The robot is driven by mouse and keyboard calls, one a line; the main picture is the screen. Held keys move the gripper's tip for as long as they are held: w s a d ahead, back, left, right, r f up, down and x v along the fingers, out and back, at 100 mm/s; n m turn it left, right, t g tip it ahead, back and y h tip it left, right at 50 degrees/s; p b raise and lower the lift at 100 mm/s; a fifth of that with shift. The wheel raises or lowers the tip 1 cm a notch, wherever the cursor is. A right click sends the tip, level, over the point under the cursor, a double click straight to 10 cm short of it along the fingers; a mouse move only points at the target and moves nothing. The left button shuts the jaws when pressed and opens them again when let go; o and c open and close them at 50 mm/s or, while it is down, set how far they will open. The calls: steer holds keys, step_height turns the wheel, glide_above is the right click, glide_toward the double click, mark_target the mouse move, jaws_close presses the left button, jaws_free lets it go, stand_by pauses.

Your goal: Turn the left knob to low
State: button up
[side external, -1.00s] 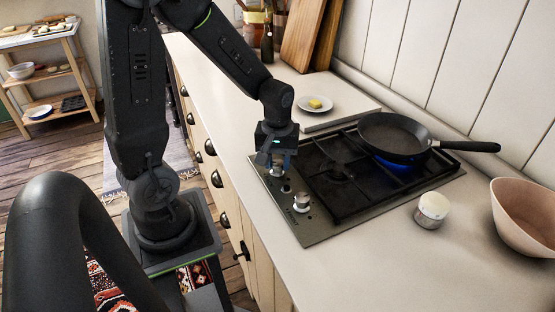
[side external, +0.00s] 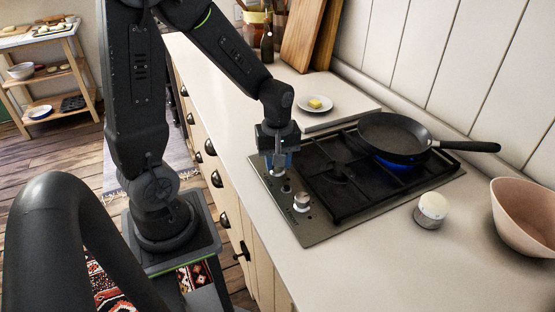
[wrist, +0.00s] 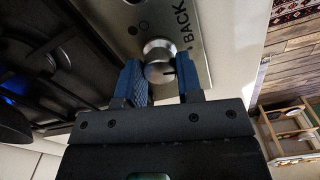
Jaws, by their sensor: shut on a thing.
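The cooktop's metal panel (side external: 317,235) has two silver knobs. The left knob, the one farther from the side camera, sits between my gripper's (side external: 279,172) fingers and is mostly hidden in the side view. In the wrist view the left knob (wrist: 158,49) shows as a round silver cap with a dark line at its edge, near the label "BACK". My gripper's blue fingers (wrist: 159,72) are shut on it from both sides. The other knob (side external: 301,201) stands free, nearer the side camera.
A black pan (side external: 395,135) sits on the back burner grate, with a blue flame beneath it. A white-topped jar (side external: 432,210) and a pink bowl (side external: 526,215) stand on the counter at right.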

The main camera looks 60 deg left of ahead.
steer(key=o, duration=0.9)
steer(key=shift+r, duration=0.15)
step_height(320, 180, up, 14)
steer(key=shift+f, duration=0.2)
